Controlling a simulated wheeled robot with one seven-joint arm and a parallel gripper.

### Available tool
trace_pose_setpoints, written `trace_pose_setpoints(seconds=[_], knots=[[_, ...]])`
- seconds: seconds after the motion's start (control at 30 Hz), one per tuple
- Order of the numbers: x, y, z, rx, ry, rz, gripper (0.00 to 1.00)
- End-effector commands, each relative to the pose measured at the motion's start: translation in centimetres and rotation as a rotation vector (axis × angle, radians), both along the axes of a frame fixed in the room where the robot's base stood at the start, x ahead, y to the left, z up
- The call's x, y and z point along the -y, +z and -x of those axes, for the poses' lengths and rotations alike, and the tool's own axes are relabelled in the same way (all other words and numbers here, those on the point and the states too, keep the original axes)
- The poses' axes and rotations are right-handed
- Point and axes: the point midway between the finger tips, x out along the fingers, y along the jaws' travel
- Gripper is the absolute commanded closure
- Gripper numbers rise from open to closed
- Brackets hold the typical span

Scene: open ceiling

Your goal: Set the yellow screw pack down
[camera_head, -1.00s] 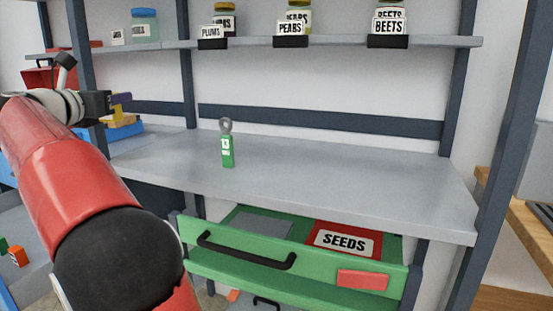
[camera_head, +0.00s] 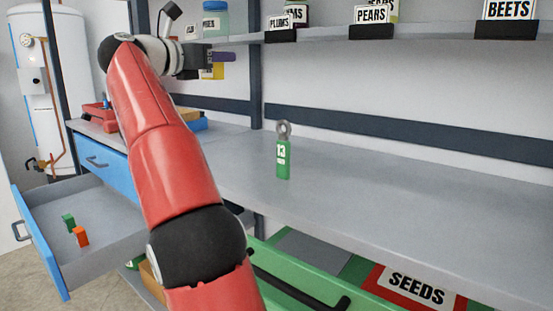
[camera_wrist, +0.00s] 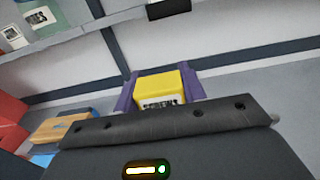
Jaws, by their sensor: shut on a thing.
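The yellow screw pack (camera_wrist: 160,88) with a printed white label sits between the two purple fingers of my gripper (camera_wrist: 160,92) in the wrist view. My gripper is shut on it. In the head view my gripper (camera_head: 219,64) is at the upper left, above the grey workbench (camera_head: 350,205) and in front of the shelf. Only a small yellow part of the pack (camera_head: 217,72) shows there; the fingers hide the rest.
A green tag marked 13 (camera_head: 283,158) stands on the bench. A green drawer with a SEEDS packet (camera_head: 415,288) is open below. An open blue drawer (camera_head: 85,225) at left holds small blocks. Red bins (camera_head: 98,112) sit on the bench's left.

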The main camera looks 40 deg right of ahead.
Motion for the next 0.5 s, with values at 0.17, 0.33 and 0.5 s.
trace_pose_setpoints(seconds=[0.17, 0.33, 0.5], knots=[[0.0, -3.6, 0.0, -0.004, 0.001, 0.001, 0.88], [0.0, -8.2, 0.1, -0.004, 0.001, 0.001, 0.88], [0.0, -12.5, 0.1, -0.003, 0.001, 0.001, 0.88]])
